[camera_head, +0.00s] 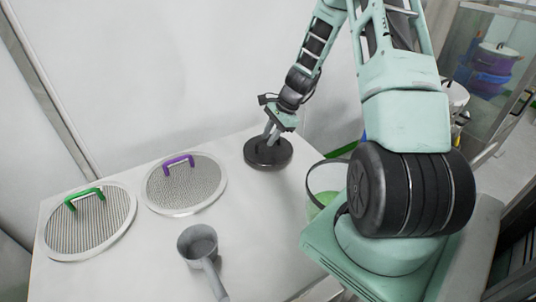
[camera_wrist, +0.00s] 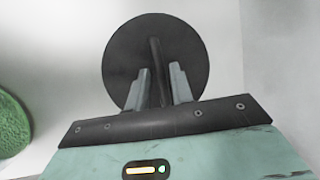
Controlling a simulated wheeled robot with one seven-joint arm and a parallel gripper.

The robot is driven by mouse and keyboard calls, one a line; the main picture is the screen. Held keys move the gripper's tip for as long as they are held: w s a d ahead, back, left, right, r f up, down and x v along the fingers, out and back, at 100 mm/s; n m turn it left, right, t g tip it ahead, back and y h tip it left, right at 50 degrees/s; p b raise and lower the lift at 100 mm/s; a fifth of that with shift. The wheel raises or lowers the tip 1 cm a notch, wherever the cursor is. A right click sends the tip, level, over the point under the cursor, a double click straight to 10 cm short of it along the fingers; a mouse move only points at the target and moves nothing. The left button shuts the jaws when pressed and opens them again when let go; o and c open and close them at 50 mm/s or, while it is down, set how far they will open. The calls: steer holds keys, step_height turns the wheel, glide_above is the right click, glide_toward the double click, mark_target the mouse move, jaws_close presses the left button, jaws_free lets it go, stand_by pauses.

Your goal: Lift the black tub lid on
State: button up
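The black tub lid (camera_head: 268,152) is a round dark disc with a raised bar handle. It lies flat on the white table near its back edge. My gripper (camera_head: 270,134) is above the lid, pointing down at it. In the wrist view the lid (camera_wrist: 195,50) fills the middle, with its bar handle (camera_wrist: 156,60) between the two grey fingers of my gripper (camera_wrist: 160,85). The fingers look apart, with narrow dark gaps beside the handle. An open round tub (camera_head: 322,200) with green inside stands right of the lid, partly hidden by my arm.
Two round mesh sieves lie at the left, one with a green handle (camera_head: 85,195), one with a purple handle (camera_head: 179,160). A grey scoop (camera_head: 198,244) lies at the table's front. A wall (camera_head: 180,70) rises behind. The white table (camera_head: 130,260) is bare between them.

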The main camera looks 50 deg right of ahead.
steer(key=b+x, duration=0.1)
steer(key=x, duration=0.1)
steer(key=shift+w+f, duration=0.1)
steer(key=shift+f, duration=0.15)
steer(key=shift+r, duration=0.1)
jaws_close()
steer(key=shift+r, duration=0.1)
